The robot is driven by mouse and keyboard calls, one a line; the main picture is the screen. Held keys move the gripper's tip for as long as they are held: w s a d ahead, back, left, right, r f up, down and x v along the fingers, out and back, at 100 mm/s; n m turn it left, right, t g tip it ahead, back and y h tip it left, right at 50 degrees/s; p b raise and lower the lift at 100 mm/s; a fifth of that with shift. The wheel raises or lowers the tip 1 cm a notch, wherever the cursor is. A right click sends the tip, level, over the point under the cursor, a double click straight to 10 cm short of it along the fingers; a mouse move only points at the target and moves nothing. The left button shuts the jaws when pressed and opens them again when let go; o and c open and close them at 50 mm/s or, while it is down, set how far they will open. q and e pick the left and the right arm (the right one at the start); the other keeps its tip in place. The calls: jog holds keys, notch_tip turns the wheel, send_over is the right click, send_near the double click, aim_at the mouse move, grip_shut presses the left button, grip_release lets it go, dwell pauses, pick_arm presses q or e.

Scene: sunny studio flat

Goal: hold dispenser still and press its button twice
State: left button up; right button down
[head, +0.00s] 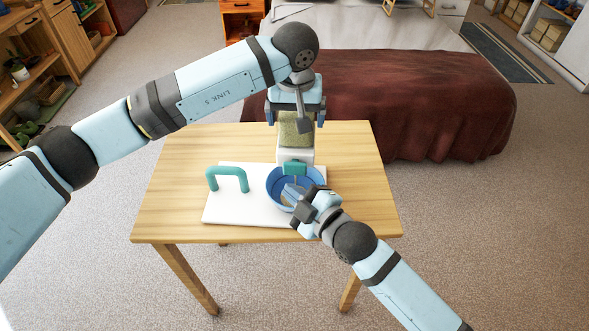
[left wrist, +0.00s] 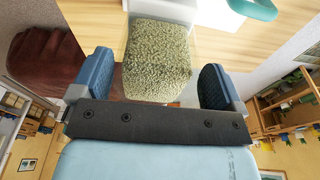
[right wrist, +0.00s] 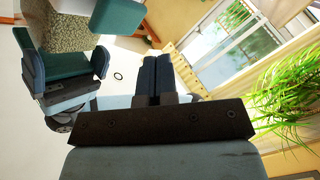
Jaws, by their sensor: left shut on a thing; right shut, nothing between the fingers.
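The dispenser has a clear hopper of greenish grains (head: 295,130), a white body (head: 295,155) and a teal front piece (head: 294,168), which looks like its button. It stands upright at the back of a white board (head: 235,213). My left gripper (head: 296,117) is shut on the hopper from behind; its fingers flank the grains (left wrist: 158,60) in the left wrist view. A blue bowl (head: 272,190) stands below the teal piece. My right gripper (head: 291,190) is shut and empty, its fingers over the bowl, just below and in front of the teal piece. Its closed fingers (right wrist: 155,75) show in the right wrist view.
A teal handle (head: 227,173) stands on the board left of the bowl. The wooden table (head: 170,190) is clear to the left and right. A bed with a dark red cover (head: 420,105) is behind the table.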

aim_at(295, 166)
jog(key=shift+s+a, duration=0.1)
jog(key=shift+s, duration=1.2)
dwell(1.5)
jog(key=s, duration=0.3)
jog(key=shift+s+a, duration=0.2)
jog(key=shift+s, duration=0.2)
jog(key=shift+w+d, duration=0.2)
jog(key=shift+w, duration=2)
jog(key=shift+w+d, duration=0.2)
jog(key=shift+w, duration=2)
jog(key=shift+w, duration=0.15)
jog(key=shift+w, duration=0.3)
